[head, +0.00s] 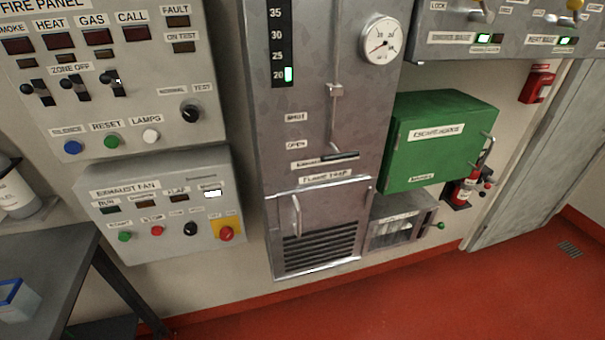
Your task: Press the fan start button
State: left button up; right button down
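The exhaust fan panel (163,204) is a grey box on the wall at the lower left. Its green button (124,237), under a small label that seems to read START, sits at the panel's lower left. A red stop button (157,231) is to its right, then a black knob (190,229) and a red mushroom button (226,233) on a yellow plate. The RUN lamp (110,210) looks dark. A white lamp (212,193) at the top right is lit. Neither of my grippers shows in the head view.
A fire panel (110,75) hangs directly above the fan panel. A dark table (45,255) stands at the lower left, with a blue-edged container (15,297) on it. A grey metal cabinet (317,130) is to the right. Red floor (420,300) is open at the lower right.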

aim_at(124, 237)
jog(key=u, duration=1.5)
